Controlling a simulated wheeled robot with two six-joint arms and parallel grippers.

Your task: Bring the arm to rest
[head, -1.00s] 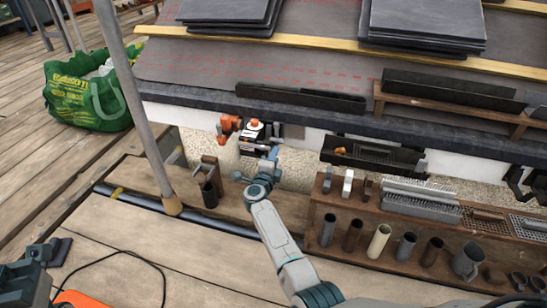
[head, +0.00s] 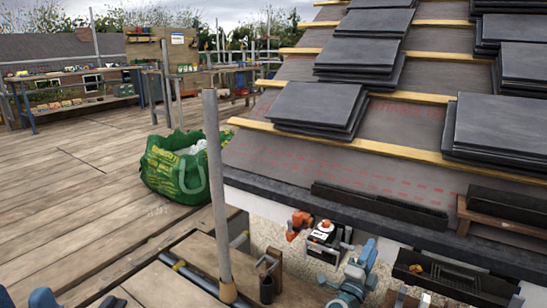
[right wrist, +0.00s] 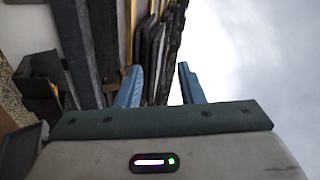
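My right gripper (head: 362,255) is near the bottom of the head view, in front of the white eaves wall, with its blue fingers pointing up. In the right wrist view its two blue fingers (right wrist: 160,87) stand apart with nothing between them. It appears empty. Just left of it in the head view, a small black and orange device (head: 324,238) is at the wall; I cannot tell the exact gap.
Stacks of dark slates (head: 322,108) lie on the battened roof (head: 300,160). A grey pole (head: 217,190) stands left of the wall. A green bag (head: 172,172) sits on the plank deck (head: 75,190). Deck space left of the bag is clear. A black gutter tray (head: 450,278) is right of the gripper.

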